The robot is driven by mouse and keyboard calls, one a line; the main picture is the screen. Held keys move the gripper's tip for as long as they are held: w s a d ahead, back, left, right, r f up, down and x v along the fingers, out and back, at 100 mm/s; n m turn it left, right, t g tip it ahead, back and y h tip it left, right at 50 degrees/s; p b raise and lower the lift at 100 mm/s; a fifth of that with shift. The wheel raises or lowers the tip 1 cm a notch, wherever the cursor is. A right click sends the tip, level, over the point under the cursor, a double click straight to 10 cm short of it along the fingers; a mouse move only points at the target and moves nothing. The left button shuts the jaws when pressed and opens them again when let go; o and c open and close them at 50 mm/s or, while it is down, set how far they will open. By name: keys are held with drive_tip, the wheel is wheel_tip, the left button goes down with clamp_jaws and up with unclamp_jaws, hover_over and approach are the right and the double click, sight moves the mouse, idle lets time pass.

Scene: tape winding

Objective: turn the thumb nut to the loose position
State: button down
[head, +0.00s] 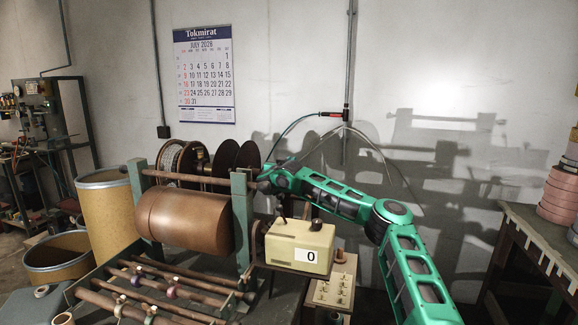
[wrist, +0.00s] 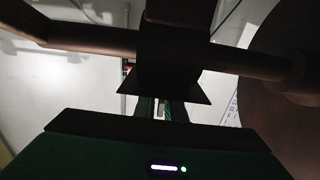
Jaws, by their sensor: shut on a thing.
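My gripper (head: 267,181) is at the right end of the winding shaft, by the top of the right green post (head: 241,215) in the head view. In the wrist view its green fingers (wrist: 161,107) are close together and shut, with their tips at a dark, flared piece (wrist: 168,84) below the shaft. That piece is probably the thumb nut, but it is in deep shadow and its turn angle cannot be read. In the head view the nut is too small and covered to tell apart from my gripper.
A copper-brown drum (head: 186,220) hangs between the posts, close to my gripper. A cream counter box (head: 300,246) reading 0 stands below my arm. Dark reels (head: 228,156) are behind.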

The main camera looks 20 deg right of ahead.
drive_tip(key=shift+a, duration=0.2)
drive_tip(key=c, duration=2)
unclamp_jaws()
drive_tip(key=shift+f, duration=0.1)
drive_tip(key=shift+v, duration=5.3)
